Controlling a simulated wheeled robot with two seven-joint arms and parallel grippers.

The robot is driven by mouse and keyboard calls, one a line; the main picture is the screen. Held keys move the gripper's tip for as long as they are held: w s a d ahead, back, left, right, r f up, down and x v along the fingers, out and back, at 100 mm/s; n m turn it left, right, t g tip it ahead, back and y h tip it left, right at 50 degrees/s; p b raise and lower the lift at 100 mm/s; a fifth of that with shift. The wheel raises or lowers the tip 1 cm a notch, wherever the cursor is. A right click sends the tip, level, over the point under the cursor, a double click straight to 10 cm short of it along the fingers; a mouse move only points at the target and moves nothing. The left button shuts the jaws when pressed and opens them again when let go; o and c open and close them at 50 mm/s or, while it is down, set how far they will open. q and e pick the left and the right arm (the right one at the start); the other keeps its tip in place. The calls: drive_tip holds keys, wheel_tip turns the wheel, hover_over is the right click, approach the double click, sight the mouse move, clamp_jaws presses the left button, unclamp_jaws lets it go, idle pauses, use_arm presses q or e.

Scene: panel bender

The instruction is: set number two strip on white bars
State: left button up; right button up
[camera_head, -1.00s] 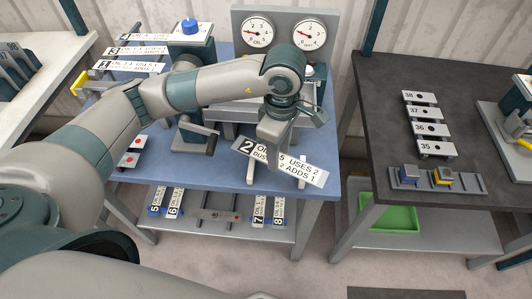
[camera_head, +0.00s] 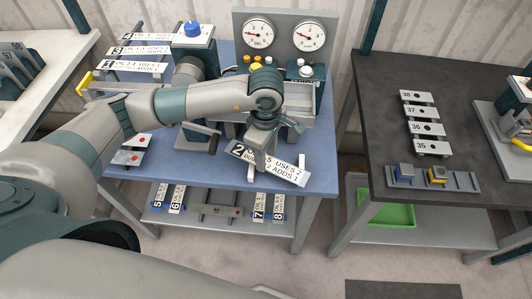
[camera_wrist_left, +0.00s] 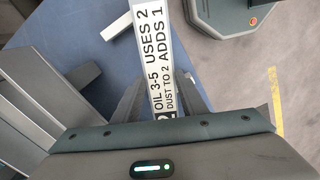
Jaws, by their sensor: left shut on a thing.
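My left gripper (camera_head: 262,156) is shut on the number two strip (camera_head: 288,171), a white plate with black print, near its middle. The strip slants down to the right over the front of the blue table. In the left wrist view the strip (camera_wrist_left: 152,45) runs up from between the fingers, and its "2" end is partly hidden. The white bars show under and beside the strip: one (camera_head: 251,173) by its left part, another (camera_head: 301,160) by its right end. I cannot tell whether the strip touches them. My right gripper is not in view.
Strips 4, 3 and 1 (camera_head: 135,68) lie at the back left. A gauge panel (camera_head: 284,33) stands behind. A crank handle (camera_head: 205,138) is left of the strip. Strips 5 to 8 lie on the lower shelf (camera_head: 225,228). A dark table (camera_head: 385,120) stands right.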

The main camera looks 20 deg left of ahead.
use_arm(q)
drive_tip(key=shift+f, duration=0.45)
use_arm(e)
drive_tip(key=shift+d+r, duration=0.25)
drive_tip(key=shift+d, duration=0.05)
use_arm(q)
drive_tip(key=shift+f, duration=0.2)
drive_tip(key=o, duration=1.1)
drive_tip(key=shift+c, duration=0.2)
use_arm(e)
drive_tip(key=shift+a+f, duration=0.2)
use_arm(q)
drive_tip(key=shift+r, duration=0.1)
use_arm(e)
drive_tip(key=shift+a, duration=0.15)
use_arm(q)
drive_tip(key=shift+r, duration=0.2)
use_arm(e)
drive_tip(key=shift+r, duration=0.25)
